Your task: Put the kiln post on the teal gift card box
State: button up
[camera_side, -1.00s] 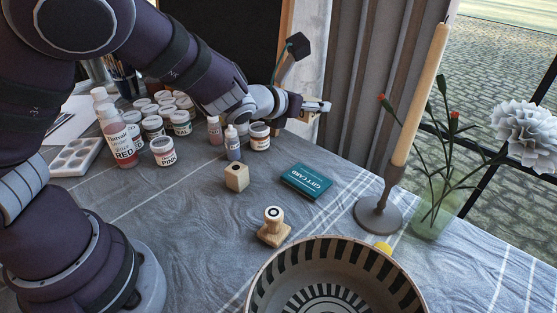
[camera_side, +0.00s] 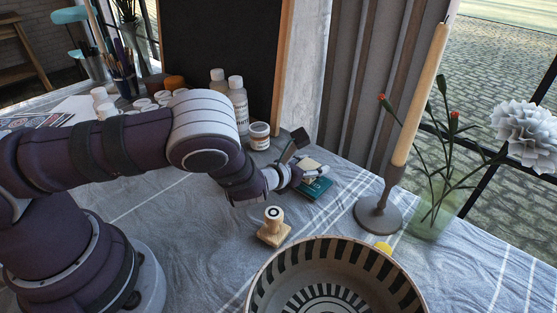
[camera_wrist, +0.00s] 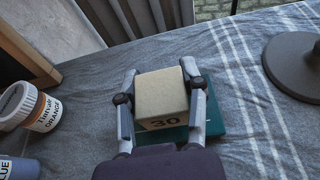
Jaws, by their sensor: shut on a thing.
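The kiln post is a pale beige block (camera_wrist: 160,95) with a dark "30" on its near face, between the two fingers of my gripper (camera_wrist: 159,91) in the wrist view. My gripper is shut on its sides. In the side view the gripper (camera_side: 306,170) holds the pale block (camera_side: 312,162) over the teal gift card box (camera_side: 318,188). The gift card box also shows under and to the right of the block in the wrist view (camera_wrist: 214,118), partly hidden. I cannot tell whether the block touches it.
A wooden stamp (camera_side: 273,228) and a patterned bowl (camera_side: 410,290) stand in front. A candle holder (camera_side: 379,214) stands to the right, beside a flower vase (camera_side: 434,215). An orange paint jar (camera_wrist: 45,110) and a blue bottle (camera_wrist: 18,168) are at left in the wrist view.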

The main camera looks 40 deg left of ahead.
jog(key=shift+f, duration=0.25)
jog(key=shift+f, duration=0.1)
jog(key=o, duration=1.2)
